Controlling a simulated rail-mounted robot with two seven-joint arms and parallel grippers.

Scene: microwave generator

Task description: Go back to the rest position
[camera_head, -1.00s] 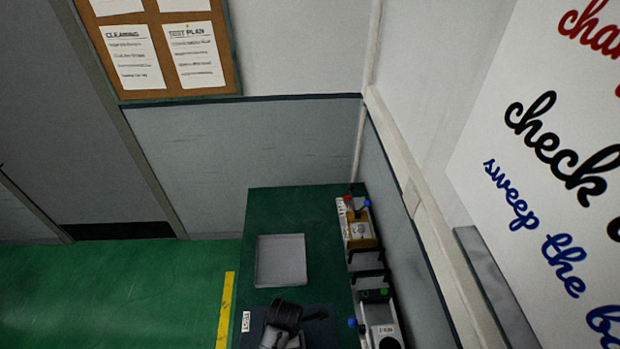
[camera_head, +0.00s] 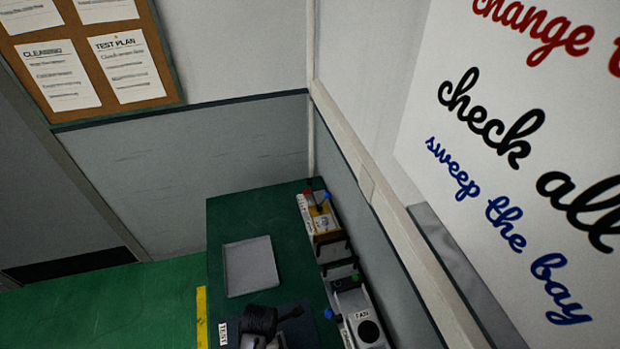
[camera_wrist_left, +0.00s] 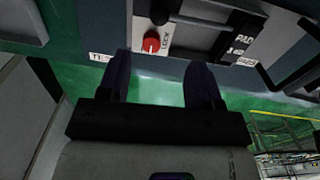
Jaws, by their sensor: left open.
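My left gripper (camera_wrist_left: 157,72) shows in the left wrist view with its two dark fingers apart and nothing between them. Beyond the fingertips is the dark front of a unit with a red knob (camera_wrist_left: 151,42) beside the word LOCK. Green floor shows between the fingers.
In the head view, a green bench (camera_head: 227,216) stands in the corner with an empty grey tray (camera_head: 250,266). Holders with small items (camera_head: 320,216) line the right edge. Floor to the left is clear.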

